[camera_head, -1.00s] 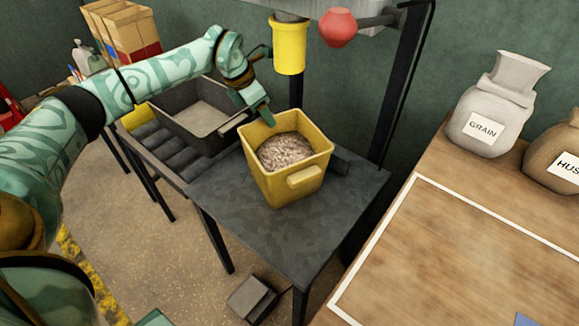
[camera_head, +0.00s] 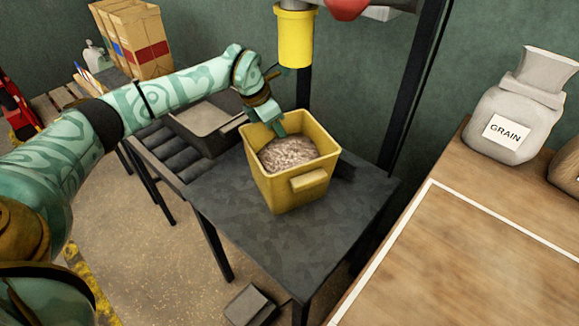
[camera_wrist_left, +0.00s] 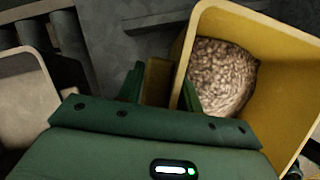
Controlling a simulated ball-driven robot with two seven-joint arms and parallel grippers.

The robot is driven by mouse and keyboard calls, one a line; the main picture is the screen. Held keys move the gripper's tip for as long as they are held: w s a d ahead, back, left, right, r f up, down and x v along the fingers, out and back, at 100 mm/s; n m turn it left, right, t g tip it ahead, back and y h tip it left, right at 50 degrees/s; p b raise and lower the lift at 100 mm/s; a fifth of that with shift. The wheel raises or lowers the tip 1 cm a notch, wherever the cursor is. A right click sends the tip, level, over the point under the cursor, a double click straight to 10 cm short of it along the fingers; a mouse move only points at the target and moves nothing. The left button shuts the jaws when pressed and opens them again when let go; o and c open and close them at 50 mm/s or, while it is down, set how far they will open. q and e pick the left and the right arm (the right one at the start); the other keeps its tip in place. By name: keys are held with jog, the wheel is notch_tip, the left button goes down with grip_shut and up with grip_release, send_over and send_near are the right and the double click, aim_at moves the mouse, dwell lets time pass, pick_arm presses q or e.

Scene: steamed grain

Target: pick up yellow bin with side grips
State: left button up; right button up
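The yellow bin (camera_head: 292,187) stands upright on the dark metal table, filled with pale brown grain (camera_head: 287,154). One side grip (camera_head: 309,180) faces the front and is free. My left gripper (camera_head: 276,127) is at the bin's far left rim. In the left wrist view, its fingers (camera_wrist_left: 160,85) are spread astride the bin's wall and the other side grip (camera_wrist_left: 157,80), one finger inside the bin and one outside. Whether both fingers touch is unclear. The bin also shows in the left wrist view (camera_wrist_left: 285,75). My right gripper is out of view.
A grey tray (camera_head: 205,119) sits on the rollers left of the bin. A yellow cylinder (camera_head: 295,38) hangs above and behind the bin. The dark table (camera_head: 270,245) is clear in front. A wooden table (camera_head: 480,255) with a grain sack (camera_head: 512,110) stands right.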

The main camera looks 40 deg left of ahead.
pick_arm(q)
grip_shut()
jog(key=shift+f, duration=0.1)
dwell(1.0)
